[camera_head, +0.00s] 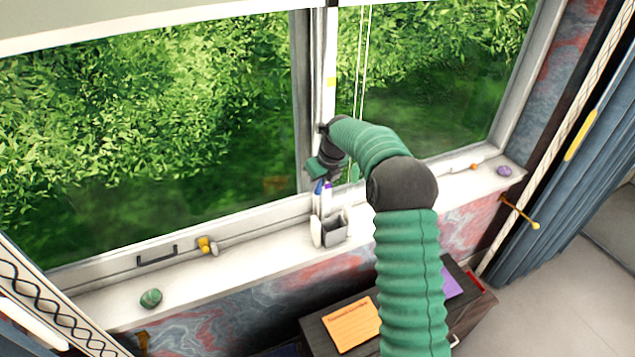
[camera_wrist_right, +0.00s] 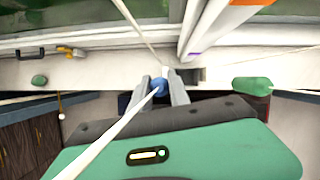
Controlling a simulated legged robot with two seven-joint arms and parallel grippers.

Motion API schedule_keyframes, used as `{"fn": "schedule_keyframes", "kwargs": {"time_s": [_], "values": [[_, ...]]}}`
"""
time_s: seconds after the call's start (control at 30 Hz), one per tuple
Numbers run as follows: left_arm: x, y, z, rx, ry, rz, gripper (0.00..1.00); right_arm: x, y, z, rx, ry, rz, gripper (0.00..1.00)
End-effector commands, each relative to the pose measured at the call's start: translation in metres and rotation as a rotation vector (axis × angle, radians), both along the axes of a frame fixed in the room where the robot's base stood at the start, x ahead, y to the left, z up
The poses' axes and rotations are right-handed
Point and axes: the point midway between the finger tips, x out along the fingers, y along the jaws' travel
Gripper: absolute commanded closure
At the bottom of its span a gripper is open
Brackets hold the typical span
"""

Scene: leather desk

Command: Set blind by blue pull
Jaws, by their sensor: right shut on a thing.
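The blue pull (camera_wrist_right: 158,80) is a rounded blue knob in the right wrist view, with a pale cord running past it. My right gripper (camera_wrist_right: 163,90) is shut on it, one grey finger on each side. In the head view my right gripper (camera_head: 325,168) is in front of the window post, above the sill, and hides most of what it holds. The white blind (camera_head: 140,14) crosses the top left of the window. Thin pale cords (camera_head: 364,60) hang right of the post. A green pull (camera_head: 354,173) hangs beside my wrist. My left gripper is out of view.
On the sill, a grey holder (camera_head: 334,232) with white upright items stands just below my right gripper. A dark cabinet (camera_head: 318,331) with an orange sheet stands below.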

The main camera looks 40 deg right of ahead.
Motion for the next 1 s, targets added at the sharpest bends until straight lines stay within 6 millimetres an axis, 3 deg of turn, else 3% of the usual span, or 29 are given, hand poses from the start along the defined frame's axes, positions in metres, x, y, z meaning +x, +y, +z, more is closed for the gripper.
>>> {"fn": "schedule_keyframes", "kwargs": {"time_s": [0.63, 0.77, 1.0], "values": [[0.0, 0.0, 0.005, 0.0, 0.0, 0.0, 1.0, 0.002, -0.001, 0.009, -0.004, -0.007, -0.002, 1.0], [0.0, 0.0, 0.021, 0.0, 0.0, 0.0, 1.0, 0.002, -0.001, 0.028, -0.006, -0.007, -0.001, 1.0], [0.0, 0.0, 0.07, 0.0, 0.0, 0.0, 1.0, 0.003, -0.002, 0.091, -0.007, -0.008, -0.001, 1.0]]}}
